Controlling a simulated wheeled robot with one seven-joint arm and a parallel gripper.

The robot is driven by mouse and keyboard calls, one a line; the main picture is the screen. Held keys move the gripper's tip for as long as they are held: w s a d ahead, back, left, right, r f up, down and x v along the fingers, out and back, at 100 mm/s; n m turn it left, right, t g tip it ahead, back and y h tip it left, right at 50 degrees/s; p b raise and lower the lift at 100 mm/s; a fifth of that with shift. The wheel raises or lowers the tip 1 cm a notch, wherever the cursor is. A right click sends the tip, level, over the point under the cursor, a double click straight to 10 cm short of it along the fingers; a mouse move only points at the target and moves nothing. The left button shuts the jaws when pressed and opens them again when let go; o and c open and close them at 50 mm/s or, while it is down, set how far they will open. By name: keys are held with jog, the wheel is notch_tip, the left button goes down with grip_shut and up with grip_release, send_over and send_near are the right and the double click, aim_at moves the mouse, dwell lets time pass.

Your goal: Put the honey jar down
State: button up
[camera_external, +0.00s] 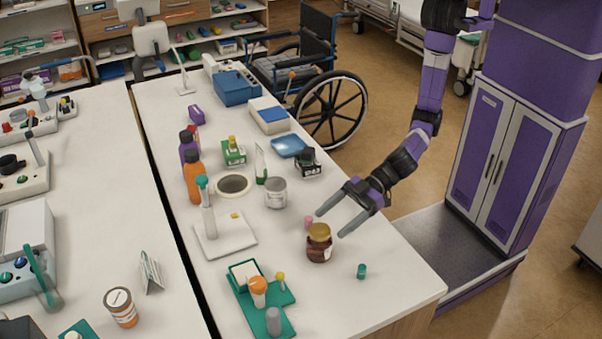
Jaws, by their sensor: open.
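I cannot tell whether either finger touches the jar. No object shows held in the fingers.
A small pink item (308,223) is just behind the jar, and a small green cap (361,271) lies to its right. A grey can (275,193) stands behind left. A green tray (246,292) with bottles lies front left. The table's right corner is clear.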

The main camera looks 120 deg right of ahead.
jog(key=v, duration=0.6)
jog(key=shift+s+b, duration=0.25)
jog(key=shift+b, duration=0.1)
jog(key=shift+d, duration=0.1)
